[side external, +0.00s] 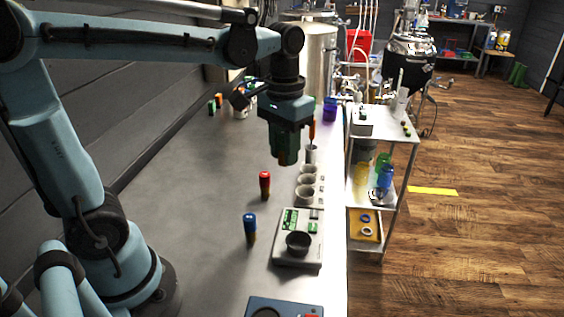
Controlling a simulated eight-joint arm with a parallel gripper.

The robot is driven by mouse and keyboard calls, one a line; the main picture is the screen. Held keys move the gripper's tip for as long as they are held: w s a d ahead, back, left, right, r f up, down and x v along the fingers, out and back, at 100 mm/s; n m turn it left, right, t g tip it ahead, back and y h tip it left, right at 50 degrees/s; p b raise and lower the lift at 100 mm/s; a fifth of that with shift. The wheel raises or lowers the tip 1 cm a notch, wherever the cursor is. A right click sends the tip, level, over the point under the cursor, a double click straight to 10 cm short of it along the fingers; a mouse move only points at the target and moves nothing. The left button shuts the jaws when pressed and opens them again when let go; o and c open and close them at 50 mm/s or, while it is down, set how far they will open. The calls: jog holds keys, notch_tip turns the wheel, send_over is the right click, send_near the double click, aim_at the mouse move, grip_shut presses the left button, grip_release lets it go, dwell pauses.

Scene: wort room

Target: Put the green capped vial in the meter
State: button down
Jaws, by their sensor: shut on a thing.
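My gripper (287,160) points down above the bench, left of a row of small cups. It is shut on a dark green thing that looks like the green capped vial (283,157); the fingers hide most of it. Two devices stand nearer the camera: a pale one (312,250) with green displays and a black round cup, and a blue one (292,303) with a dark round opening, cut off by the bottom edge. I cannot tell which is the meter. Both are well apart from my gripper.
A red capped vial (265,184) and a blue capped vial (250,227) stand upright on the bench. Several cups (306,192) line its right edge. A holder (311,154) with an orange-handled tool is right of my gripper. The bench's left side (190,200) is clear.

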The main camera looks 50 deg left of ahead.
jog(key=s+a+f+n, duration=0.3)
jog(key=a+f+n, duration=0.25)
jog(key=n, duration=0.85)
send_over(232, 190)
notch_tip(232, 190, down, 7)
jog(key=shift+f, duration=0.1)
jog(key=shift+s+f, duration=0.1)
jog(key=shift+f, duration=1.85)
jog(key=shift+f, duration=0.15)
jog(key=c, duration=0.9)
grip_release()
jog(key=shift+o, duration=0.2)
